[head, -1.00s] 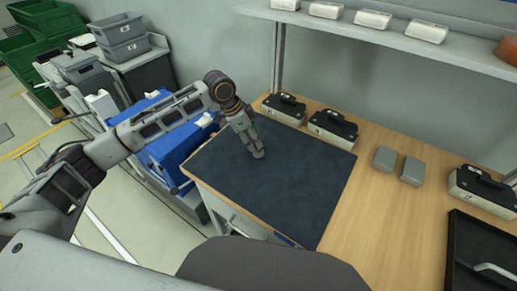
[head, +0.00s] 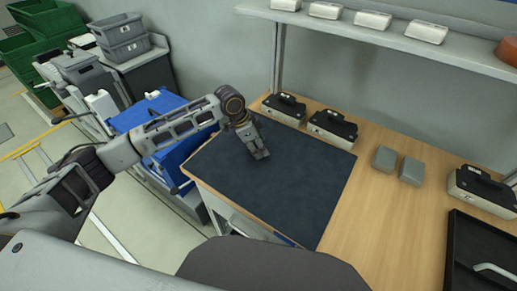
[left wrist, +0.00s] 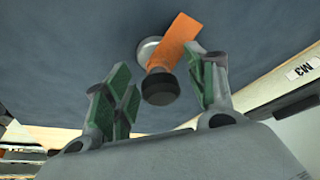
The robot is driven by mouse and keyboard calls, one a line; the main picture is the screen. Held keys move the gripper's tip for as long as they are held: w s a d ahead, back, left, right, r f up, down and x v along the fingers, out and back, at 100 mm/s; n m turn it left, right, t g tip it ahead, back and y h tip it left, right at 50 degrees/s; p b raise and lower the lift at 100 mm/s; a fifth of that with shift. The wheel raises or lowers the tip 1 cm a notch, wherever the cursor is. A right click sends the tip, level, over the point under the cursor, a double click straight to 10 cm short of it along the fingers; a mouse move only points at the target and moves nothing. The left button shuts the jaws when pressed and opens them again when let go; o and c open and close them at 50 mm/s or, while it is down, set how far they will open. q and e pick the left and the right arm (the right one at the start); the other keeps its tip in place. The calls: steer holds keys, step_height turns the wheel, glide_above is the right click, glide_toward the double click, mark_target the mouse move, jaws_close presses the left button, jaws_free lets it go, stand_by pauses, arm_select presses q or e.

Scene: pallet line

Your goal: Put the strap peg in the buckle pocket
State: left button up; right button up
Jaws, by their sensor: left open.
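In the left wrist view, a dark round knob (left wrist: 160,90) with an orange strap (left wrist: 180,38) stands out over the dark mat (left wrist: 70,50). I take these for the strap peg. A pale grey round piece (left wrist: 147,50) shows behind the strap; I cannot tell whether it is joined to it. My left gripper (left wrist: 160,92) is open, its green-padded fingers on either side of the knob, with no clear grip on it. In the head view my left gripper (head: 260,155) is low over the mat, and the peg cannot be made out there. I cannot identify the buckle pocket.
Black-topped cases (head: 333,128) stand along the back of the wooden bench (head: 375,200).

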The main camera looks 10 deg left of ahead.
arm_select(q)
steer(key=shift+c, duration=0.3)
jaws_close()
stand_by(0.3)
steer(key=shift+r, duration=0.15)
steer(key=shift+r, duration=4.95)
